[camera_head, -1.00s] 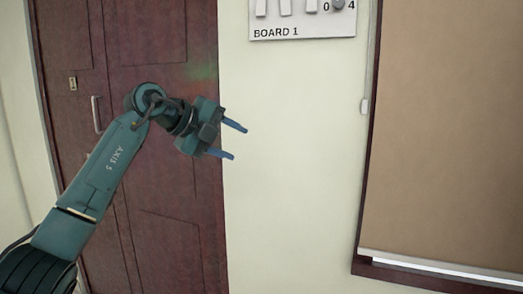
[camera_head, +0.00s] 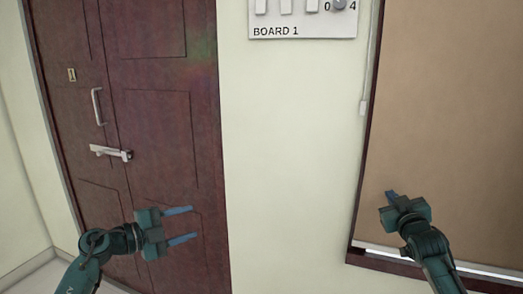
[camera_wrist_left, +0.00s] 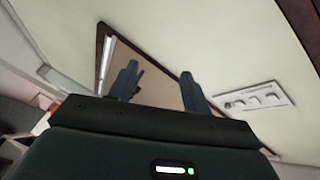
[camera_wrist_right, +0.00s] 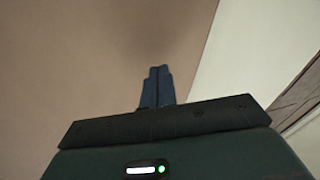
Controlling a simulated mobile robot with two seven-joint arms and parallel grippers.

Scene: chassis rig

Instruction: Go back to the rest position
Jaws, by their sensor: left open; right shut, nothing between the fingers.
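My left gripper (camera_head: 179,225) is at the lower left of the head view, in front of the dark red door. Its two blue fingers are apart and empty, pointing right. They also stand apart in the left wrist view (camera_wrist_left: 160,88). My right gripper (camera_head: 391,196) is at the lower right of the head view, in front of the brown panel's lower part. Its blue fingers are together with nothing between them, as the right wrist view (camera_wrist_right: 158,86) shows.
The dark red door (camera_head: 160,120) has a handle (camera_head: 97,107) and a latch bar (camera_head: 110,152). BOARD 1 (camera_head: 300,30) with switches is on the pale wall (camera_head: 285,150). A framed brown panel (camera_head: 450,120) is at right. Both grippers have clear space around them.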

